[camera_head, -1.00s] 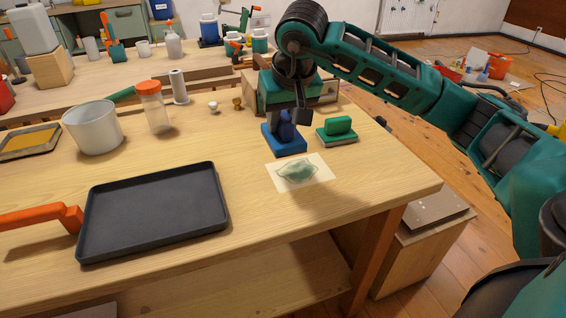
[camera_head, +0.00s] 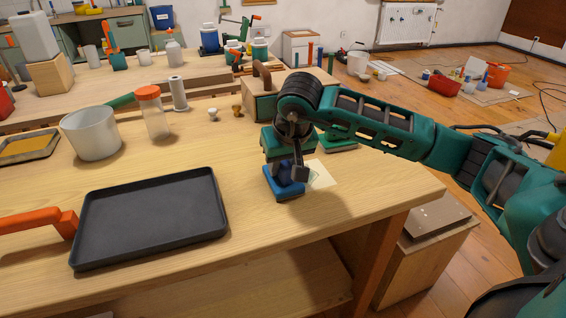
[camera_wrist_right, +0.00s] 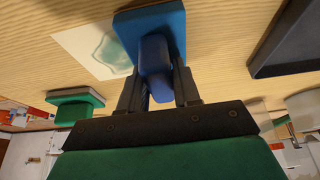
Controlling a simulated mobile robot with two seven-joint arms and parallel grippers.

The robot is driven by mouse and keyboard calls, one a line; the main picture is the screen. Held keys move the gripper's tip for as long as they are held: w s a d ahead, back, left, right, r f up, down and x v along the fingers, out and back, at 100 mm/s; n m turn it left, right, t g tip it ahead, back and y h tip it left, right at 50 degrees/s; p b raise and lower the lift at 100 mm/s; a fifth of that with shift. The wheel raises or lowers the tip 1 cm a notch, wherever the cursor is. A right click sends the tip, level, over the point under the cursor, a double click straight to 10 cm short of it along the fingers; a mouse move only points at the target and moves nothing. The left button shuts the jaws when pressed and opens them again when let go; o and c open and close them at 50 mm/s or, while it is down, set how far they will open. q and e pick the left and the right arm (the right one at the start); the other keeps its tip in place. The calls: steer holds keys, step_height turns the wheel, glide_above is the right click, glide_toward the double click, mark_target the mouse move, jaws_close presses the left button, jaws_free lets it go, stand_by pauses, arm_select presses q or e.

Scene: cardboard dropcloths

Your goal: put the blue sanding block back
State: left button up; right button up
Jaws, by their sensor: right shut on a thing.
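The blue sanding block (camera_head: 283,186) has a flat base and a raised grip. My right gripper (camera_head: 292,172) is shut on that grip from above. In the right wrist view the fingers (camera_wrist_right: 157,85) clasp the block's darker blue grip (camera_wrist_right: 153,55), with the base (camera_wrist_right: 160,22) beyond it. The block is low over the table, left of a pale sheet with a teal stain (camera_head: 324,173). I cannot tell if its base touches the wood. The sheet also shows in the right wrist view (camera_wrist_right: 80,42). My left gripper is out of view.
A green block (camera_head: 340,143) stands behind the sheet, partly behind my arm. A black tray (camera_head: 150,215) lies to the left, with an orange handle (camera_head: 40,222) beside it. A white pot (camera_head: 92,135) and jar (camera_head: 153,115) stand behind. Bare wood lies between tray and block.

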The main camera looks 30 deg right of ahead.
steer(key=o, duration=0.6)
steer(key=shift+f, duration=0.2)
steer(key=shift+c, duration=0.2)
steer(key=o, duration=0.5)
steer(key=shift+c, duration=0.2)
steer(key=shift+r, duration=0.1)
steer(key=shift+r, duration=0.15)
steer(key=p+v, duration=0.2)
steer(key=v, duration=1)
steer(key=shift+s, duration=0.1)
